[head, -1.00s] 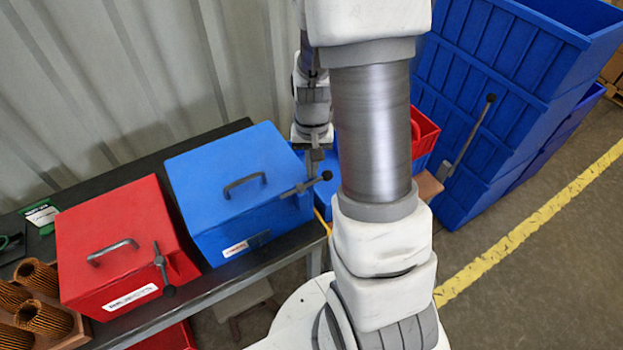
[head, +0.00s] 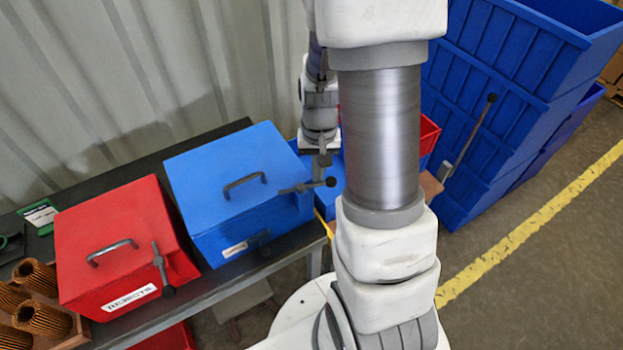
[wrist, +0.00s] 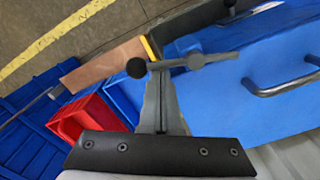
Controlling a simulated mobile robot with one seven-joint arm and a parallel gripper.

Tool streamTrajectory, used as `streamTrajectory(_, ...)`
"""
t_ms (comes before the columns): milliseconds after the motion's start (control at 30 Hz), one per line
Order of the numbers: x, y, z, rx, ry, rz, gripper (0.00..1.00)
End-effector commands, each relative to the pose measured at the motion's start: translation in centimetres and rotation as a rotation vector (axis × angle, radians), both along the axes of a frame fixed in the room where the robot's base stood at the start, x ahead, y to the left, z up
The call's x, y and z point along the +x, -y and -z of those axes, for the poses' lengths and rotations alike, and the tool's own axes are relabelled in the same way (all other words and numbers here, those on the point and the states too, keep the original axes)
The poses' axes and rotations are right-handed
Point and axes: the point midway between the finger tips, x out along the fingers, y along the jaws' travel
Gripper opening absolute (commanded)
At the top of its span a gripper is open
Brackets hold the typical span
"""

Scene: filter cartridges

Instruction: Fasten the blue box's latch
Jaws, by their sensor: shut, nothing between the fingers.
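The blue box (head: 232,185) stands on the dark bench with its lid down. Its latch (head: 306,186) is a grey lever with a black ball knob, at the lid's right front corner, sticking out to the right past the box. My gripper (head: 322,160) is at the lever's outer end, beside the knob. In the wrist view, my gripper (wrist: 161,80) is shut and empty, its tips at the lever between the knob (wrist: 136,67) and the pivot (wrist: 195,61). They look close to or touching the lever; I cannot tell which.
A red box (head: 120,245) with a similar latch stands left of the blue one. Filter cartridges (head: 40,318) sit in a tray at the far left. Stacked blue crates (head: 500,90) and a red bin (head: 429,133) are at the right. The wall is close behind the bench.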

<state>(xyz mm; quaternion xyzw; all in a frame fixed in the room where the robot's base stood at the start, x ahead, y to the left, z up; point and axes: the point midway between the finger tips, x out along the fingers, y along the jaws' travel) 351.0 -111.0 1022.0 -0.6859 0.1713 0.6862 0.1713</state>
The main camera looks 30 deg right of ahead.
Motion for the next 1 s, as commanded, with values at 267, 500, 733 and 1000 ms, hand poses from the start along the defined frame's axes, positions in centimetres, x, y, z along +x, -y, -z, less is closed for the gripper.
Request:
streamTrajectory(267, -1.0, 0.0, 0.0, 0.000, 0.000, 0.000, 0.00)
streamTrajectory(500, -1.0, 0.0, 0.0, 0.000, 0.000, 0.000, 0.00)
streamTrajectory(733, -2.1, -0.3, 0.0, 0.000, -0.001, 0.000, 0.00)
streamTrajectory(1000, -2.3, -0.4, 0.0, 0.000, 0.000, 0.000, 0.00)
